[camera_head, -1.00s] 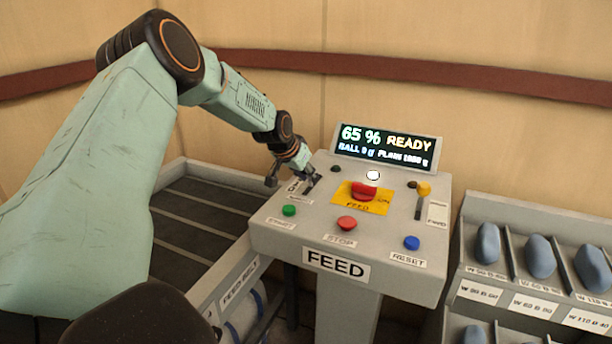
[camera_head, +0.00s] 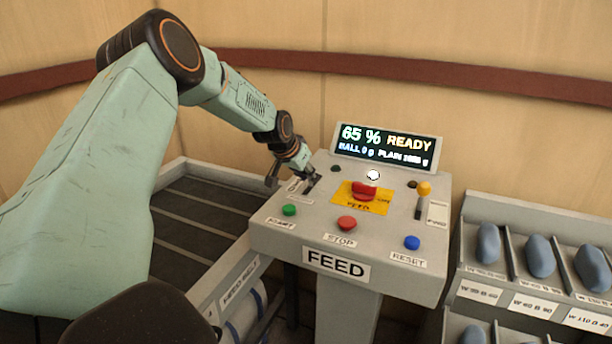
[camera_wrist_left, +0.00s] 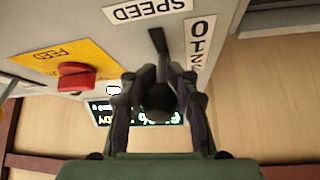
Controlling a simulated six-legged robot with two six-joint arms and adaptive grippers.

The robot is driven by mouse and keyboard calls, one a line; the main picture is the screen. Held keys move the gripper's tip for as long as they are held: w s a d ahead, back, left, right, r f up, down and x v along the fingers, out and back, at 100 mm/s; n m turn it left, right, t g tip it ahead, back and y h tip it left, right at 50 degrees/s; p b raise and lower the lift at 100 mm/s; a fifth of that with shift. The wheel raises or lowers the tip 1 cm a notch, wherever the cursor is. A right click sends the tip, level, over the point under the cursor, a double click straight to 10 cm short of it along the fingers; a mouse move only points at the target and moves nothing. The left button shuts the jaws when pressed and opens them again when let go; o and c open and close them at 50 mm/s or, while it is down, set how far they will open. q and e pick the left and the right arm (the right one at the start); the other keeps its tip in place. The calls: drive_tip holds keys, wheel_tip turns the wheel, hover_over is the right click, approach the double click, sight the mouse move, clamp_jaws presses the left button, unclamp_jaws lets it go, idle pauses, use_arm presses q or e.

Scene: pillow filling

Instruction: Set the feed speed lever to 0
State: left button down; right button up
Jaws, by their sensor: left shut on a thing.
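The feed console (camera_head: 285,230) stands at the centre, and its screen (camera_head: 385,147) reads 65 % READY. My left gripper (camera_head: 294,178) is at the console's left rear, over the speed lever's slot. In the left wrist view, the gripper (camera_wrist_left: 160,95) is shut on the dark knob of the speed lever (camera_wrist_left: 157,98). The slot (camera_wrist_left: 157,40) runs from the knob toward the SPEED label (camera_wrist_left: 147,8), with a number scale (camera_wrist_left: 199,45) beside it. In the head view the knob is hidden by the fingers. My right gripper is not in view.
The console top also holds a red switch on a yellow plate (camera_head: 364,197), green (camera_head: 289,210), red (camera_head: 346,223) and blue (camera_head: 411,242) buttons, and a yellow-knobbed lever (camera_head: 424,188). A rack with blue-grey pieces (camera_head: 540,256) stands right. A slatted grey bed (camera_head: 190,232) lies left.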

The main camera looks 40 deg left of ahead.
use_arm(q)
drive_tip(key=shift+s+d+f, duration=0.2)
drive_tip(key=shift+s+f, duration=0.05)
drive_tip(key=shift+f, duration=0.15)
idle(0.3)
drive_tip(key=c, duration=1.5)
unclamp_jaws()
drive_tip(key=o, duration=0.5)
drive_tip(key=shift+w+a+r, duration=0.1)
drive_tip(key=shift+w+r, duration=0.05)
drive_tip(key=shift+w, duration=0.15)
drive_tip(key=shift+s+r, duration=0.15)
drive_tip(key=shift+r, duration=0.1)
drive_tip(key=shift+s+r, duration=0.2)
drive_tip(key=shift+r, duration=0.2)
drive_tip(key=v, duration=1)
drive_tip(key=shift+s+r, duration=0.25)
